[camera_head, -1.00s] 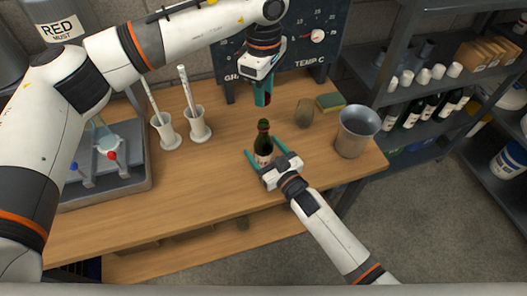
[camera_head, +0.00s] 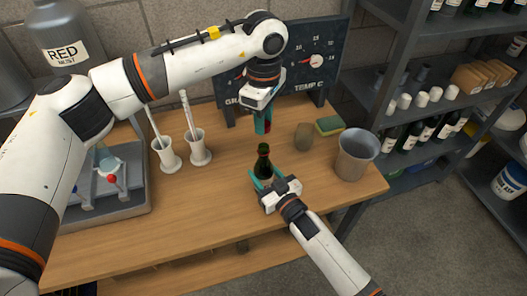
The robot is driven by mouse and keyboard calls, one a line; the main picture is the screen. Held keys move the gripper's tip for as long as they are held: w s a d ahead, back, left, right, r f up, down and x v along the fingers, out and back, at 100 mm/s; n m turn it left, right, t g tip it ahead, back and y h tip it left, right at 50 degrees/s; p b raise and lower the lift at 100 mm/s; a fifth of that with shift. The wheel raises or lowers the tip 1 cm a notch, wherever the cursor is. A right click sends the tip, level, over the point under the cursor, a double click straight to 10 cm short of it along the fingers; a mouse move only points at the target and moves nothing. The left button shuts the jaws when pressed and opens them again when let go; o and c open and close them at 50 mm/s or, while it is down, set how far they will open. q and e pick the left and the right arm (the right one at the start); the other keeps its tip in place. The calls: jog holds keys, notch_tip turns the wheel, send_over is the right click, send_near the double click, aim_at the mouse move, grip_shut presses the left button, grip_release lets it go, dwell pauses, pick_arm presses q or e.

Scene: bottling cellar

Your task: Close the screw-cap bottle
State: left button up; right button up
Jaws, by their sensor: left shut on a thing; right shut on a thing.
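The dark green screw-cap bottle (camera_head: 263,161) stands upright near the middle of the wooden table. My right gripper (camera_head: 263,178) is shut on its lower body from the front, and its fingers hide part of the bottle. My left gripper (camera_head: 264,124) points down just above the bottle's mouth, with a small gap between them. It is shut on a small red thing (camera_head: 268,127), which looks like the screw cap and is mostly hidden by the teal fingers.
A metal bucket (camera_head: 356,155), a brownish cup (camera_head: 304,136) and a sponge (camera_head: 329,126) stand right of the bottle. Two white holders (camera_head: 199,148) with upright tubes stand left. A dark gauge board (camera_head: 312,88) is behind. The table (camera_head: 190,205) is clear at front left.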

pick_arm(q)
jog(key=shift+f, duration=2)
jog(key=shift+f, duration=0.1)
jog(key=shift+f, duration=0.8)
jog(key=shift+f, duration=0.55)
jog(key=m, duration=2.2)
jog(key=shift+m, duration=0.4)
